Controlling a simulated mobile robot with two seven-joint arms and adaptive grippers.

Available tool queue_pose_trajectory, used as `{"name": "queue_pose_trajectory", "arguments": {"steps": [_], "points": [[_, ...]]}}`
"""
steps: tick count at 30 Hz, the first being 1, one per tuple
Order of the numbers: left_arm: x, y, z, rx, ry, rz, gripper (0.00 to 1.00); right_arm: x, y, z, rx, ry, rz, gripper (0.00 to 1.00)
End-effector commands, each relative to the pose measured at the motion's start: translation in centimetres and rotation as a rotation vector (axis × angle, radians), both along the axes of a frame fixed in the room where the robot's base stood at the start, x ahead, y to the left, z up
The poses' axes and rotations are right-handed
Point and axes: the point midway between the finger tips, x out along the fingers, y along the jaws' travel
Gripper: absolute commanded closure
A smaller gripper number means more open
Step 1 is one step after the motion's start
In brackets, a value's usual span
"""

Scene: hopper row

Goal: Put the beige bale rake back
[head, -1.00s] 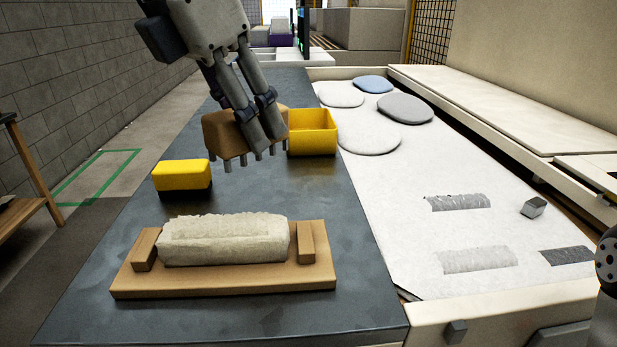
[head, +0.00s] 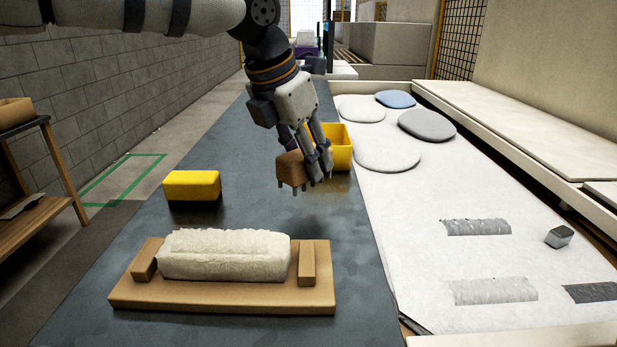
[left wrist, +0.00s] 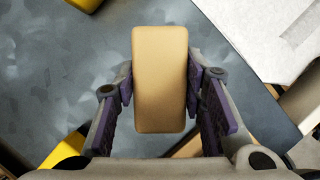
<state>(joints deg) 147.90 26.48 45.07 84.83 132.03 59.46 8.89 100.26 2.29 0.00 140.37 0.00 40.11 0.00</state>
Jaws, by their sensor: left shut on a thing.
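The beige bale rake (head: 291,168) is a tan block with short tines pointing down. My left gripper (head: 314,160) is shut on it and holds it above the dark table, in front of and overlapping the open yellow bin (head: 344,147) in the head view. In the left wrist view the rake (left wrist: 160,80) sits lengthwise between both fingers; its tines are hidden there. A pale, rough bale (head: 224,256) lies on a wooden board (head: 222,297) between two end blocks, nearer to me. My right gripper is not in view.
A yellow block with a dark underside (head: 192,185) stands on the dark table (head: 240,212), left of the rake. To the right, a white sheet (head: 430,205) bears several flat round pads, grey patches and a small metal block (head: 559,236). The table between the rake and board is clear.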

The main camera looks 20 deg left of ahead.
Motion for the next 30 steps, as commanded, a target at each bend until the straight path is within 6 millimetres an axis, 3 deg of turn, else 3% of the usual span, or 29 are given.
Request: {"name": "queue_pose_trajectory", "arguments": {"steps": [5, 9, 20, 21, 23, 24, 30], "points": [[1.5, -0.2, -2.0, 0.001, 0.002, 0.001, 0.94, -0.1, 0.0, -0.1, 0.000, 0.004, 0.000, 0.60], [1.3, -0.2, -4.1, 0.001, -0.003, -0.001, 0.94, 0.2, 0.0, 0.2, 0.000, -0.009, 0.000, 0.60], [1.3, -0.2, -4.8, -0.001, -0.002, -0.001, 0.94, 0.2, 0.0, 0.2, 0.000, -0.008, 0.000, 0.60], [1.3, -0.2, -4.9, 0.000, -0.001, 0.000, 0.61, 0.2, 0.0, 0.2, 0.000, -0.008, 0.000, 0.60], [1.3, -0.2, -4.9, 0.000, -0.001, 0.000, 0.47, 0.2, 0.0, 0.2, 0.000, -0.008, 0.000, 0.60], [1.3, -0.2, -4.9, 0.000, -0.001, 0.000, 0.43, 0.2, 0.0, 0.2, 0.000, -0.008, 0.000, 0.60], [1.3, -0.2, -4.9, 0.000, -0.001, 0.000, 0.43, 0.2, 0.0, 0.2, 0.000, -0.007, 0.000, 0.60]]}}
